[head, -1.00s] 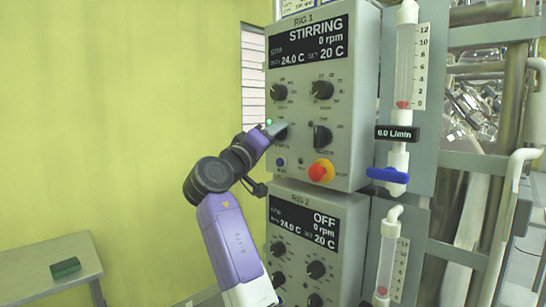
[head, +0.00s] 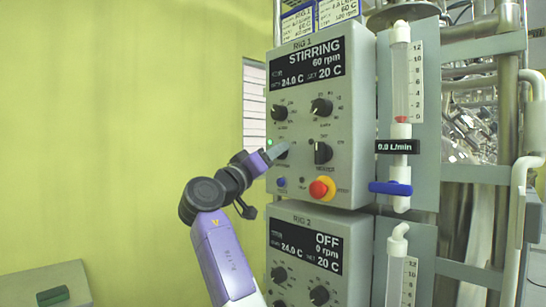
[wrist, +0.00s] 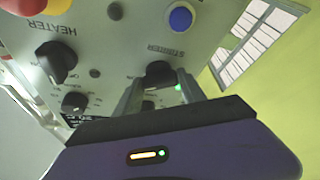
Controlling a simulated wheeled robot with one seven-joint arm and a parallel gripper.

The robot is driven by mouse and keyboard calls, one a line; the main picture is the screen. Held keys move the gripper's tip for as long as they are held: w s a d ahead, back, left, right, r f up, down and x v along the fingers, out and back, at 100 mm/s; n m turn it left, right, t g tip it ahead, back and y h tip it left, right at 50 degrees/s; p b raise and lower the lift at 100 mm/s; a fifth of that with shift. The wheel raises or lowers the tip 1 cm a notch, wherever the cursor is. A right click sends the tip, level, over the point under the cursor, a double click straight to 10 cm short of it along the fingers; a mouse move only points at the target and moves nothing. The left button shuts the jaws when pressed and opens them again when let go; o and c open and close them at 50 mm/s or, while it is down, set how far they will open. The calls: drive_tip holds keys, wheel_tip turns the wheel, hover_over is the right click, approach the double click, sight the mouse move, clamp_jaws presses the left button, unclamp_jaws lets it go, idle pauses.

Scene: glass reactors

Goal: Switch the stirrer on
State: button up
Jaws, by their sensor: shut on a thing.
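The RIG 1 control box (head: 350,110) fills the centre of the head view. Its display (head: 308,70) reads STIRRING, 60 rpm, 24.0 C, set 20 C. The black stirrer knob (wrist: 160,72) sits on the panel above the lettering STIRRER, which appears upside down in the wrist view. My gripper (wrist: 160,82) is shut on this knob, one finger on each side. In the head view my gripper (head: 277,151) reaches the panel's left side and mostly hides the knob. A small green light (wrist: 181,87) glows beside the knob.
The heater knob (head: 322,152) and a red-and-yellow emergency button (head: 321,188) are close to the right. A blue button (wrist: 180,18) is near the stirrer knob. The RIG 2 box (head: 318,255), showing OFF, is below. A flowmeter with a blue valve handle (head: 390,188) stands right.

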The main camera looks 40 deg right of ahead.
drive_tip(key=shift+f, duration=0.1)
drive_tip(key=o, duration=1.4)
drive_tip(key=shift+c, duration=0.2)
drive_tip(key=v, duration=0.7)
drive_tip(key=shift+a+b, duration=0.4)
drive_tip(key=shift+s, duration=0.1)
